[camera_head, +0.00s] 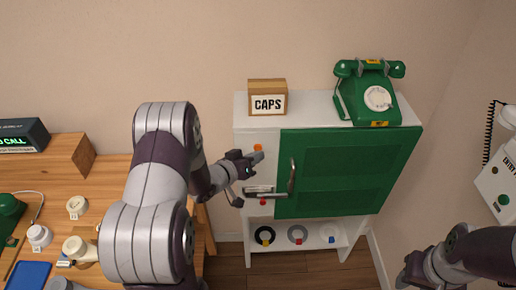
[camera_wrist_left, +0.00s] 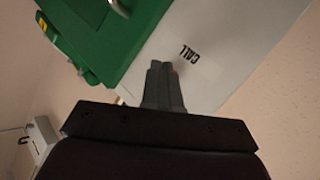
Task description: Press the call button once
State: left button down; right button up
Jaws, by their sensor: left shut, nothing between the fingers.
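The orange call button (camera_head: 258,147) is on the left white part of the cabinet front, beside the green door. My left gripper (camera_head: 257,157) is shut and empty. Its tips are at the button's lower edge in the head view; I cannot tell whether they touch it. In the left wrist view the shut fingers (camera_wrist_left: 165,68) point at the white panel (camera_wrist_left: 225,65), just beside the printed word CALL (camera_wrist_left: 188,51). The button is not visible there, perhaps hidden by the fingers. My right gripper (camera_head: 404,280) is low at the right, partly cut off, its jaws unclear.
The green door (camera_head: 345,165) has a metal handle (camera_head: 292,176) right of my left gripper. A red knob (camera_head: 263,202) is below. A green dial phone (camera_head: 367,92) and CAPS box (camera_head: 267,98) stand on top. A wooden desk (camera_head: 115,170) with parts is at left.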

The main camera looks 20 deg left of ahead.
pick_arm(q)
jog(key=shift+w+a, duration=0.15)
jog(key=shift+w, duration=0.25)
dwell(0.6)
jog(key=shift+s, duration=0.1)
jog(key=shift+s+d, duration=0.35)
jog(key=shift+s, duration=0.3)
jog(key=s, duration=0.1)
jog(key=s+d+p, duration=0.1)
jog(key=s, duration=0.1)
jog(key=s+d, duration=0.1)
jog(key=shift+s+d+p, duration=0.1)
jog(key=shift+s+p, duration=0.2)
jog(key=shift+p, duration=0.1)
dwell(0.7)
